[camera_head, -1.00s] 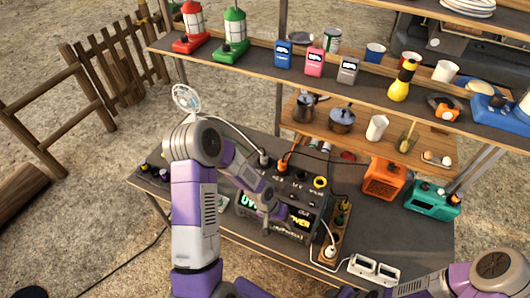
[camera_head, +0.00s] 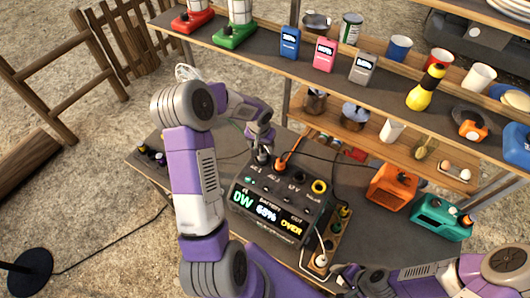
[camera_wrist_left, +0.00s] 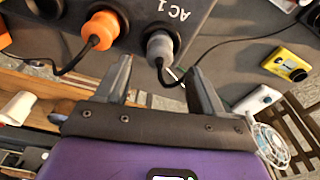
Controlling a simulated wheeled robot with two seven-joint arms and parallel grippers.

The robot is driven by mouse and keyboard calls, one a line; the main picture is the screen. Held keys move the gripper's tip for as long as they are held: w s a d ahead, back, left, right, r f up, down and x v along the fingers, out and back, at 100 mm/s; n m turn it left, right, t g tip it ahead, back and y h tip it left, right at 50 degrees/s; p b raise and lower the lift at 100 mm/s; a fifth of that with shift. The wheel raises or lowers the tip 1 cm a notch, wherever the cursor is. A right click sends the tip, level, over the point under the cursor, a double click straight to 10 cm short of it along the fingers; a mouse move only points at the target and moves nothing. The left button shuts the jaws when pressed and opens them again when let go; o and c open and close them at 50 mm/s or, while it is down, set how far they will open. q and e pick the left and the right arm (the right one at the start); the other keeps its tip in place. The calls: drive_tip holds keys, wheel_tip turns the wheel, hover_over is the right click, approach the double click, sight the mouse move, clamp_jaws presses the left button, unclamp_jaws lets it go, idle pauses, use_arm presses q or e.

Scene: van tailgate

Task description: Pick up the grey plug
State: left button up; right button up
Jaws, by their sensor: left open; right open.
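The grey plug (camera_wrist_left: 160,45) sits in the socket marked AC 1 on the dark power station (camera_head: 243,200). Its black cord leads away between my fingers in the left wrist view. In the head view the plug (camera_head: 262,158) shows small, just below my left gripper (camera_head: 262,138). My left gripper is open, and in the left wrist view its fingertips (camera_wrist_left: 157,72) lie on either side of the plug's cord end, not closed on it. My right gripper (camera_head: 350,279) is open and empty at the bottom, near the table's front edge.
An orange plug (camera_wrist_left: 100,30) with a black cord sits in the socket beside the grey one. A power strip (camera_head: 325,252) stands right of the power station. An orange box (camera_head: 392,187) and a teal box (camera_head: 440,217) are further right. A loaded shelf (camera_head: 265,58) runs behind.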

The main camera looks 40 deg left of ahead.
sight(262, 150)
use_arm(q)
drive_tip(key=f, duration=0.5)
drive_tip(key=shift+w+a+f+p, duration=0.1)
drive_tip(key=shift+w+f+p, duration=0.05)
drive_tip(key=shift+w+p, duration=0.15)
drive_tip(key=shift+s, duration=0.1)
use_arm(e)
drive_tip(key=shift+r, duration=0.3)
use_arm(q)
drive_tip(key=shift+c, duration=0.2)
drive_tip(key=c, duration=1.1)
wheel_tip(262, 150, up, 10)
drive_tip(key=shift+r, duration=0.1)
use_arm(e)
drive_tip(key=shift+f, duration=0.15)
